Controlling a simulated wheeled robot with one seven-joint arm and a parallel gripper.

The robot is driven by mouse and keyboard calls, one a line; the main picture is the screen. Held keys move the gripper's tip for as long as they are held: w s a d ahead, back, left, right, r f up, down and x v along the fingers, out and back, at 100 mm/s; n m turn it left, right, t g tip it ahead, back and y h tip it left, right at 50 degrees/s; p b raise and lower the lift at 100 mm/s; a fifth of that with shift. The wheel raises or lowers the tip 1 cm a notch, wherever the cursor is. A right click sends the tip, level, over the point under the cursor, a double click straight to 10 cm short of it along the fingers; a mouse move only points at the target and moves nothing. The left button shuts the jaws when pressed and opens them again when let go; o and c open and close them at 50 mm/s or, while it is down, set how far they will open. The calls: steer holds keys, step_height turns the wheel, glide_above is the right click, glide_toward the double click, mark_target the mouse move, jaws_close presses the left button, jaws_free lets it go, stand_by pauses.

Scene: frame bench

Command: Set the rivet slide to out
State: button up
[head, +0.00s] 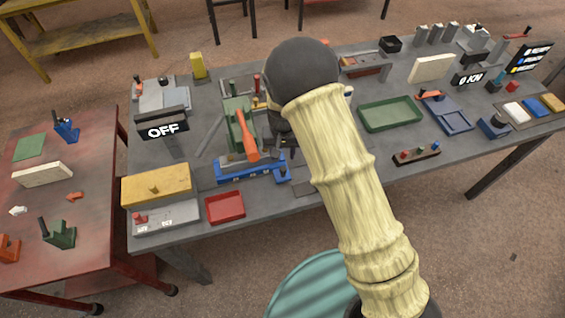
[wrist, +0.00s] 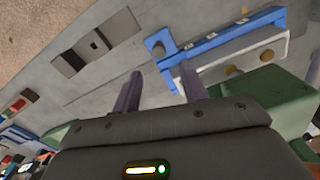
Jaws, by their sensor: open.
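A blue rail (head: 235,178) with small pale label plates runs along the bench's front, below a green fixture with an orange handle (head: 245,140). It looks like the rivet slide, but its labels are too small to read. A pale bar with brass studs (wrist: 235,60) lies alongside. My gripper (head: 288,152) is above the bench near the rail's right end; in the wrist view its two fingers (wrist: 160,88) are apart and empty, close to the knob.
A red tray (head: 225,208) and a yellow block (head: 157,185) stand left of the rail. An OFF sign (head: 163,128) is behind them. A green tray (head: 390,114) lies to the right. A grey plate with square sockets (wrist: 95,44) lies left of the knob. My arm hides part of the bench.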

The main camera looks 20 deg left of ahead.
mark_target(283, 168)
steer(key=f+p, duration=0.1)
steer(key=f, duration=0.2)
steer(key=f+p, duration=0.1)
steer(key=f, duration=0.2)
steer(key=shift+w+d, duration=0.1)
steer(key=shift+d, duration=0.1)
steer(key=shift+a+f, duration=0.1)
steer(key=shift+f, duration=0.65)
jaws_close()
